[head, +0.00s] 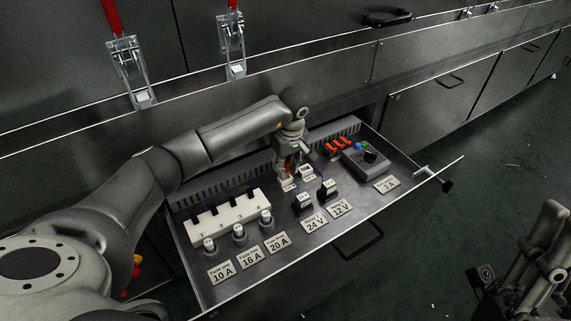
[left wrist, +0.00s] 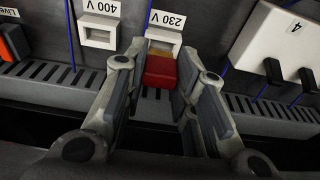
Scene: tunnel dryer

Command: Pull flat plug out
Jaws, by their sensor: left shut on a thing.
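My left gripper (head: 289,176) reaches down into the open drawer, over the back row of sockets. In the left wrist view its two fingers (left wrist: 158,85) are shut on a red flat plug (left wrist: 160,71), one finger on each side. The plug lies right in front of the white socket marked 230 V (left wrist: 163,40). Whether its pins sit in the socket cannot be told. The white 400 V socket (left wrist: 98,32) is beside it and looks empty. My right gripper (head: 548,260) is at the lower right of the head view, away from the drawer; its jaw state is unclear.
A slotted strip (left wrist: 60,82) runs close to the fingers.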

